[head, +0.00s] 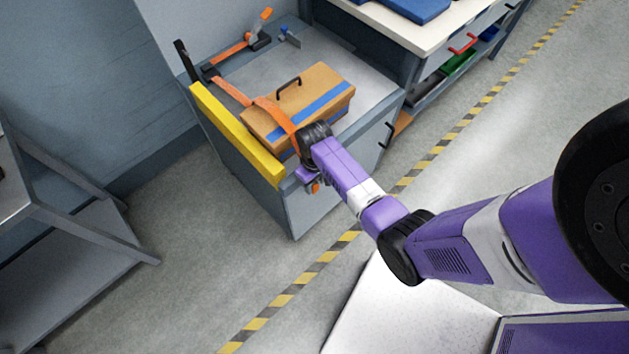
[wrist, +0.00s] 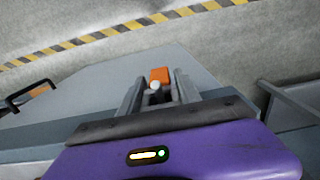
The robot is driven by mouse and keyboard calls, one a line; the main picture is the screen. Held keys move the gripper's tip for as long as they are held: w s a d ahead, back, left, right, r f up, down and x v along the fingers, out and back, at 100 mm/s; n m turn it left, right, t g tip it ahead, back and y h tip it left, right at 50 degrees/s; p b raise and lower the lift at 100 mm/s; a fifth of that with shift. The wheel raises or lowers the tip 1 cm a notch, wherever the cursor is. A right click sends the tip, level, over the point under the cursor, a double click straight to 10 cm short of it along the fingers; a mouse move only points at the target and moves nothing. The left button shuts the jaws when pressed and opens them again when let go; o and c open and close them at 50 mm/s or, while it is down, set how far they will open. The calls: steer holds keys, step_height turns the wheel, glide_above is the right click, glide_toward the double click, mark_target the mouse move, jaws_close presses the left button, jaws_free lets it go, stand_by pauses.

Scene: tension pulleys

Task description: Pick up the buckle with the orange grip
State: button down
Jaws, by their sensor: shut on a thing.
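My gripper (head: 307,178) is at the front edge of the grey cabinet, beside the near end of the yellow bar. In the wrist view its two fingers (wrist: 157,88) are closed on a small buckle with an orange grip (wrist: 160,74), which also shows as an orange spot below the gripper in the head view (head: 315,188). A pale round part and a dark part of it sit between the fingers; the rest is hidden. An orange strap (head: 232,90) runs from the back left across a cardboard box (head: 318,88) toward my gripper.
Another dark fitting with an orange handle (head: 266,14) lies at the back of the cabinet top (head: 372,82), near a small blue item (head: 289,37). A yellow bar (head: 235,133) lines the left edge. A white-topped bench (head: 410,28) stands at the right.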

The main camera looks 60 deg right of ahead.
steer(key=s+a+f+b, duration=0.1)
steer(key=s+a, duration=0.2)
steer(key=s, duration=0.7)
steer(key=s+a+f+b, duration=0.1)
steer(key=s+a, duration=0.2)
steer(key=s, duration=0.8)
